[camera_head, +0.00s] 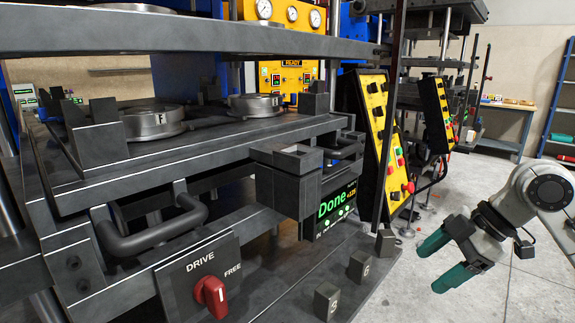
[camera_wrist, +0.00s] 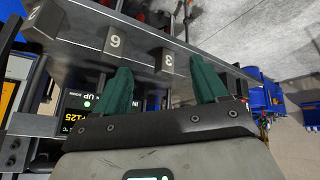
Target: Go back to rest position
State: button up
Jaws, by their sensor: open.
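My gripper (camera_head: 447,262) is at the right of the head view, to the right of the rubber press (camera_head: 200,137). Its two green fingers are apart, with nothing between them. In the wrist view my gripper (camera_wrist: 160,88) shows both green fingertips spread, with small grey numbered blocks in the view beyond them. The press has a display (camera_head: 337,206) reading "Done" in green. A drive switch with a red knob (camera_head: 211,296) sits on its front.
Small grey blocks (camera_head: 327,301) stand on the press's lower ledge, left of my gripper. Yellow button panels (camera_head: 380,130) rise behind. A workbench (camera_head: 507,115) and blue shelf (camera_head: 562,100) stand at the back right. The concrete floor (camera_head: 500,190) around my gripper looks clear.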

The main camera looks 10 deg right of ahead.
jog(key=w+a+f+m+t+y, duration=0.1)
jog(key=a+f+m, duration=0.15)
jog(key=a, duration=0.25)
jog(key=w+a+f+m+t, duration=0.1)
jog(key=w+a+f, duration=0.15)
jog(key=a, duration=0.25)
jog(key=s+a+f+m+p, duration=0.1)
jog(key=s+a+f+m, duration=0.45)
jog(key=f, duration=0.55)
jog(key=s+a+f+m+g+h, duration=0.1)
jog(key=s+f+m+h, duration=0.15)
jog(key=s+f, duration=0.7)
jog(key=s+d+f+m+g+h, duration=0.1)
jog(key=s+d+f+m+h, duration=0.1)
jog(key=s, duration=0.6)
jog(key=s+d+f+m+g+h+p, duration=0.1)
jog(key=s+d+f+g+h, duration=0.1)
jog(key=s, duration=0.6)
jog(key=shift+s+d+f+m, duration=0.25)
jog(key=shift+d+m, duration=0.1)
jog(key=shift+d, duration=0.5)
